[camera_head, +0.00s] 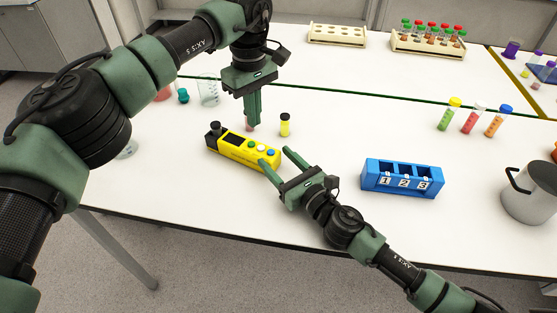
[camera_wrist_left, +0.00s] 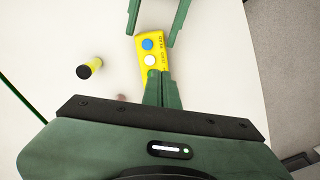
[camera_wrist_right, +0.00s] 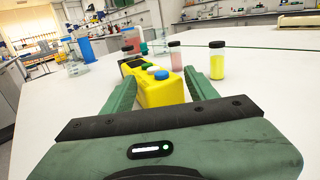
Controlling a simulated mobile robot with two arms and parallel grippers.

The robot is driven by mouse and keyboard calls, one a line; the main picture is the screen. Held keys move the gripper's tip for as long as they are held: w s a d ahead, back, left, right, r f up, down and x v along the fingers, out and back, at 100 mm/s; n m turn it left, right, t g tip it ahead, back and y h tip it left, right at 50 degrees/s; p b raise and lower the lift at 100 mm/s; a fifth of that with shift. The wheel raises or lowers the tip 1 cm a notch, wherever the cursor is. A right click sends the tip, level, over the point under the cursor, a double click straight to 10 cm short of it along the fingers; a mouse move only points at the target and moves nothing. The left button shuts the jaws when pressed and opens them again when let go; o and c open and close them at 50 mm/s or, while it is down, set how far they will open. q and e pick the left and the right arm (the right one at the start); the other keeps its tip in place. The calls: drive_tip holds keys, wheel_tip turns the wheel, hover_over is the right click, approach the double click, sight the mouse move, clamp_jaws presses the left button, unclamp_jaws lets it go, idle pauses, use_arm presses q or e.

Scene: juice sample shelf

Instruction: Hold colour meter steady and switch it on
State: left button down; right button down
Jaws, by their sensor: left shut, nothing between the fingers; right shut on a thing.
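The yellow colour meter (camera_head: 238,153) lies on the white table, with a dark display and a black knob-like part at its left end and coloured buttons towards its right end. My right gripper (camera_head: 275,157) is shut on the meter's right end; in the right wrist view the meter (camera_wrist_right: 162,94) sits between the fingers. My left gripper (camera_head: 250,128) is shut and empty, fingers pointing down over the meter's button area. In the left wrist view the closed fingertips (camera_wrist_left: 158,74) hide part of the meter beside the white and blue buttons. I cannot tell whether they touch it.
A black-capped yellow vial (camera_head: 285,127) stands just behind the meter. A blue numbered rack (camera_head: 402,190) is to the right, with a grey pot (camera_head: 530,200) beyond. Several capped tubes stand at the back right. A beaker (camera_head: 208,92) stands at the back left.

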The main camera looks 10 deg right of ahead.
sight(249, 146)
use_arm(q)
drive_tip(key=w+f+m+t, duration=0.1)
drive_tip(key=w+a+f+t+h, duration=0.1)
drive_tip(key=shift+w+f+m+t, duration=0.3)
drive_tip(key=shift+m, duration=0.1)
drive_tip(key=shift+w+a+m+t+h, duration=0.2)
drive_tip(key=shift+w+m+t+h, duration=0.15)
drive_tip(key=shift+t+h, duration=0.25)
drive_tip(key=shift+w+r+m+t+h, duration=0.1)
drive_tip(key=shift+r+m+t+h, duration=0.05)
drive_tip(key=shift+m+t+h, duration=0.25)
drive_tip(key=shift+s+a+f+m+t+h, duration=0.15)
drive_tip(key=shift+f+m+t+h, duration=0.25)
drive_tip(key=shift+f, duration=0.55)
drive_tip(key=shift+s+d+f+m+t+h, duration=0.1)
drive_tip(key=shift+s+f+m+t+h, duration=0.15)
drive_tip(key=shift+f+t+h, duration=0.5)
drive_tip(key=shift+s+a+f+m+t+h, duration=0.1)
drive_tip(key=shift+f+m+t, duration=0.2)
drive_tip(key=shift+f, duration=0.85)
